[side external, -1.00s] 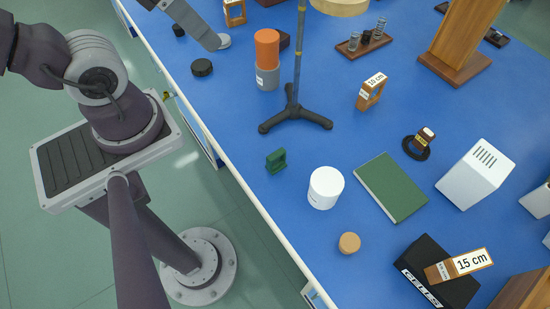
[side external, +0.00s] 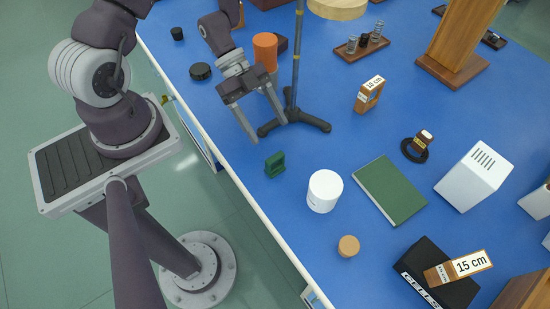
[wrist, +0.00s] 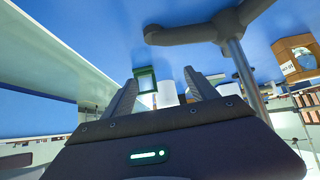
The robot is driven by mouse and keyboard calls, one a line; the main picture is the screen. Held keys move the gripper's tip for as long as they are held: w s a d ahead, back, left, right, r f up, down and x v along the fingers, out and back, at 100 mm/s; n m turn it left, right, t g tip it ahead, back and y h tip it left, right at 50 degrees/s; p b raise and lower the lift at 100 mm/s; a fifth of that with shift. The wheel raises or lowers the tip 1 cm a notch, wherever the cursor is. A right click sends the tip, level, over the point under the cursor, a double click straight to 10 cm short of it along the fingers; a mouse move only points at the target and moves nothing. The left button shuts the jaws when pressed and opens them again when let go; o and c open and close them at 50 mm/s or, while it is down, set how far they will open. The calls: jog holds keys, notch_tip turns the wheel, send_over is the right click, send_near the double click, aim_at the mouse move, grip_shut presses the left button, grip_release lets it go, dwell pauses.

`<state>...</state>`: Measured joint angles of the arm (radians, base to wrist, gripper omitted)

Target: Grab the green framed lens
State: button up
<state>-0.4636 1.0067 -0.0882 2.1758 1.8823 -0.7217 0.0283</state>
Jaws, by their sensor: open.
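The green framed lens (side external: 275,164) stands upright on the blue bench, near its left edge. In the wrist view the green frame (wrist: 145,81) shows ahead between the fingers, nearer the left one. My gripper (side external: 269,128) is open and empty, a short way behind the lens on the far side of it, above the bench. Both fingers show in the wrist view (wrist: 158,93), spread apart. The gripper is not touching the lens.
A black tripod stand (side external: 293,115) is close beside my right finger. A white cylinder (side external: 324,191) stands to the right of the lens, and a green book (side external: 391,190) lies further right. An orange and grey cylinder (side external: 265,50) is behind the gripper.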

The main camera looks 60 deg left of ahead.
aim_at(275, 162)
jog(key=s+h, duration=0.1)
jog(key=s+d+h, duration=0.1)
jog(key=s+d+f+h, duration=0.1)
jog(key=h, duration=0.1)
jog(key=shift+s+m, duration=0.2)
jog(key=shift+m, duration=0.1)
jog(key=x, duration=0.6)
jog(key=shift+d+f, duration=0.15)
jog(key=shift+d, duration=0.2)
jog(key=c, duration=1.4)
grip_shut()
